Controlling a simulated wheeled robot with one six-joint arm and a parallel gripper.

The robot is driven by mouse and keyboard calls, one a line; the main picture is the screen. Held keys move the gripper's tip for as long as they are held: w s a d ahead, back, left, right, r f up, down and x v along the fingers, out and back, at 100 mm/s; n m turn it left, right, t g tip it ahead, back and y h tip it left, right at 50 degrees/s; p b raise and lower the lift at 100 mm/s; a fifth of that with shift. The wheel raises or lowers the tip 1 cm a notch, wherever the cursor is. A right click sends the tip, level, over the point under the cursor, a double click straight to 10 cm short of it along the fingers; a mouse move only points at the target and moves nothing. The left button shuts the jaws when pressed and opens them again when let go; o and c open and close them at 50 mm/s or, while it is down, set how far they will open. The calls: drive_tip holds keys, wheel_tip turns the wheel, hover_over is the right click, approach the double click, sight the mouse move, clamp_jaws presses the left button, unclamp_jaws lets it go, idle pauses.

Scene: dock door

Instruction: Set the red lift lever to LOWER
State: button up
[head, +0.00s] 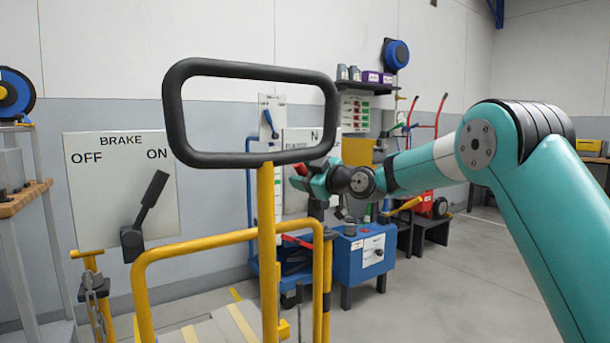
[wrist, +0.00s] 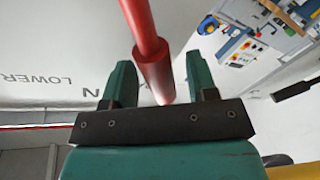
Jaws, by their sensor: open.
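The red lift lever (wrist: 150,62) runs down from the top of the wrist view, and its thick grip end lies between the two fingers of my gripper (wrist: 160,82). The fingers are apart, with a gap visible on each side of the lever. A small red tip of it shows beside my gripper (head: 312,180) in the head view. The white lift panel (head: 296,202) is partly hidden by the black hoop and my gripper. The word LOWER (wrist: 40,78) and a letter N are printed on the panel, left of the lever in the wrist view.
A brake panel (head: 88,207) with a black lever (head: 148,208) stands at the left. A black hoop handle (head: 250,72) on a yellow post (head: 267,250) stands in front of the lift panel. A blue cabinet (head: 362,258) is behind. Floor at the right is open.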

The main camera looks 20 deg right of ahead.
clamp_jaws()
idle(0.3)
